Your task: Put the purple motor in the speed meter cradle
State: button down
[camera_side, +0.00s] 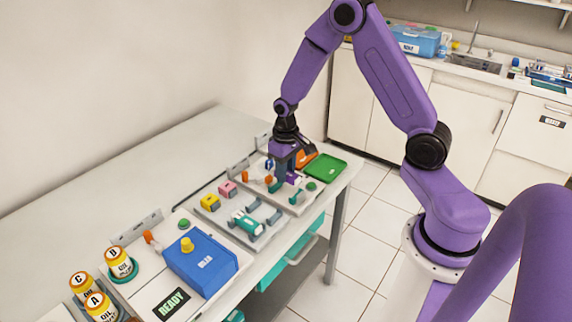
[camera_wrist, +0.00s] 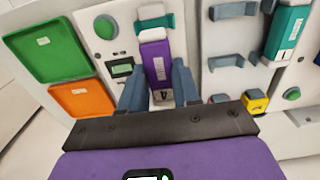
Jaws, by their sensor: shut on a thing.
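The purple motor (camera_wrist: 156,58) has a white label and a white end marked 4. My gripper (camera_wrist: 160,88) is shut on it, with one grey finger along each side. In the side view my gripper (camera_side: 284,170) points down over the far panel, and the purple motor (camera_side: 293,178) shows only partly below it. The speed meter cradle has teal supports (camera_wrist: 152,23); one lies right at the motor's far end. A teal support also shows in the side view (camera_side: 275,187). I cannot tell whether the motor rests on the cradle. The fingers hide its near part.
A small display (camera_wrist: 122,69) and a green button (camera_wrist: 104,27) lie beside the cradle. A green tray (camera_wrist: 45,50) and an orange tray (camera_wrist: 82,98) lie left. A teal motor (camera_side: 248,224) lies on the neighbouring panel, near yellow (camera_side: 210,202) and pink (camera_side: 227,188) blocks.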

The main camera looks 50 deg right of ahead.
jog(key=shift+f, duration=2.1)
jog(key=shift+f, duration=0.1)
jog(key=c, duration=0.7)
grip_release()
jog(key=shift+c, duration=0.2)
notch_tip(320, 180, up, 16)
jog(key=r, duration=0.1)
jog(key=s+a+r+n, duration=0.3)
jog(key=s+a+n, duration=0.3)
jog(key=s+a, duration=0.55)
jog(key=s+n, duration=0.6)
jog(key=s, duration=0.9)
jog(key=shift+s+a+r+n, duration=0.15)
jog(key=shift+s+n, duration=0.15)
